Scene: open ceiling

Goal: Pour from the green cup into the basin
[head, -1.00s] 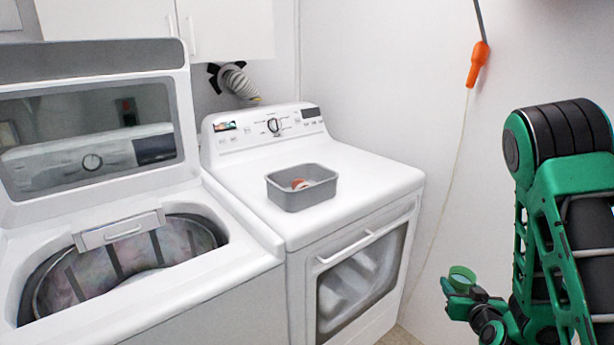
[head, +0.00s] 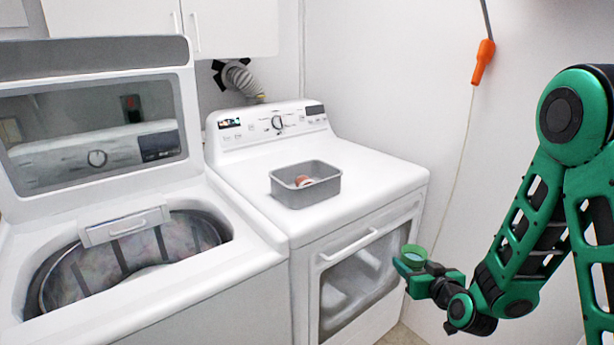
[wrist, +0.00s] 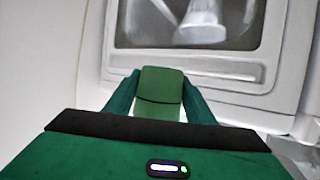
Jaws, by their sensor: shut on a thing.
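The green cup (head: 414,252) is held upright in my gripper (head: 408,266), in front of the dryer door's right side and below the dryer top. In the wrist view the cup (wrist: 161,90) sits between the two green fingers of my gripper (wrist: 160,95), which are shut on it. What is inside the cup cannot be made out. The grey basin (head: 306,190) is a rectangular open tub on the dryer top, to the left of and above the cup in the head view. A small reddish and white thing (head: 303,181) lies inside it.
The white dryer (head: 375,180) has bare top surface around the basin; its raised control panel (head: 268,124) stands behind. An open washer (head: 235,285) stands at the left. An orange handle (head: 483,62) hangs on the right wall.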

